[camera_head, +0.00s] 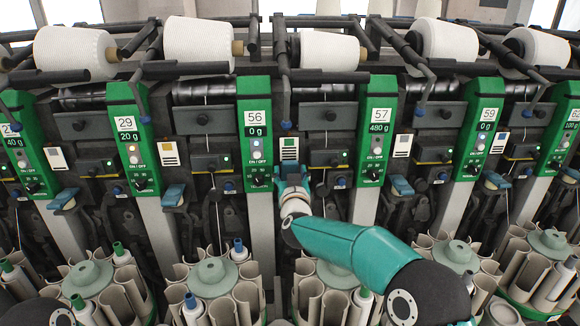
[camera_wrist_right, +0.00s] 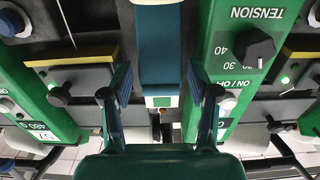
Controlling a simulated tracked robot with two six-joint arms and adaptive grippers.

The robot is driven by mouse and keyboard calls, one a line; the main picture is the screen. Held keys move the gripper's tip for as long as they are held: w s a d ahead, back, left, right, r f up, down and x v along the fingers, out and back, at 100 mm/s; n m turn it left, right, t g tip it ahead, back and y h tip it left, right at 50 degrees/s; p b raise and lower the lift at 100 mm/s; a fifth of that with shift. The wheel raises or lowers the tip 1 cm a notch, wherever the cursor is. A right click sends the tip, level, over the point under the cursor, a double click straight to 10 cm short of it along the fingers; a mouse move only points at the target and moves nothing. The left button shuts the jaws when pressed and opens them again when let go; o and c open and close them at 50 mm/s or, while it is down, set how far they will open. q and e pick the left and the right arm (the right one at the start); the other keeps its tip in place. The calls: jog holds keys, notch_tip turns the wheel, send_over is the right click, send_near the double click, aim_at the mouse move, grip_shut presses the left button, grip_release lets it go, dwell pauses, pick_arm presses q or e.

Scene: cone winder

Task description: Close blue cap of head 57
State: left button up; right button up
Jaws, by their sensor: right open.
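The green panel of head 57 (camera_head: 378,130) reads 57 and 480 g in the head view. It also shows upside down at the left of the right wrist view (camera_wrist_right: 35,105). My right gripper (camera_head: 292,182) is between panels 56 and 57 and hides what is behind it in the head view. In the right wrist view my gripper (camera_wrist_right: 160,98) is open, with one finger to each side of a blue cap (camera_wrist_right: 160,50). The fingers appear apart from it. Whether the cap is fully up or down I cannot tell. My left gripper is not in view.
Panel 56 (camera_head: 257,130) stands close to the left of my right gripper. Other blue caps (camera_head: 401,186) sit between the neighbouring panels. White yarn cones (camera_head: 330,50) are above. Round holders with grey tubes (camera_head: 213,277) stand below, leaving little free room.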

jog(key=shift+w, duration=0.85)
jog(key=shift+c, duration=0.3)
grip_shut()
